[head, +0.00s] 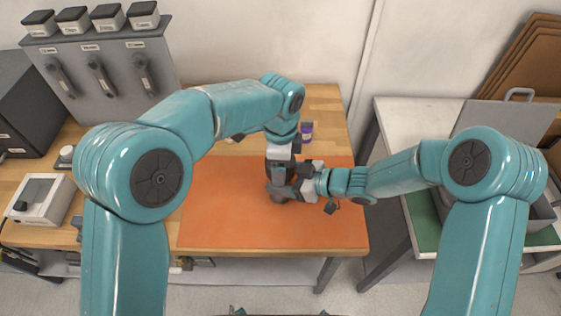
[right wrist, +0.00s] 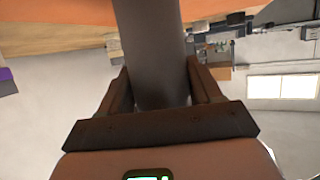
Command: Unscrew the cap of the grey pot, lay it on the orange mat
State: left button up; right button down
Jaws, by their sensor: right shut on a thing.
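The grey pot (head: 279,198) stands on the orange mat (head: 225,215), mostly covered by my grippers in the head view. In the right wrist view it is a plain dark grey cylinder (right wrist: 152,45) between the two fingers. My right gripper (head: 286,186) comes in from the right and is shut on the pot's side; its fingers show in the right wrist view (right wrist: 155,92). My left gripper (head: 280,167) points down directly over the pot. Its fingertips and the cap are hidden, so I cannot tell whether it grips the cap.
A small purple-labelled container (head: 306,132) stands behind the mat on the wooden table (head: 325,105). A grey panel with handles (head: 100,70) stands at the back left. A white device (head: 40,198) lies at the left. The front of the mat is clear.

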pick_arm(q)
jog(key=o, duration=1.1)
jog(key=shift+r, duration=0.1)
notch_tip(320, 180, up, 4)
jog(key=shift+r, duration=0.25)
jog(key=shift+c, duration=0.2)
notch_tip(320, 180, up, 3)
jog(key=m, duration=0.3)
jog(key=shift+m, duration=0.3)
notch_tip(320, 180, down, 8)
jog(key=shift+r, duration=0.15)
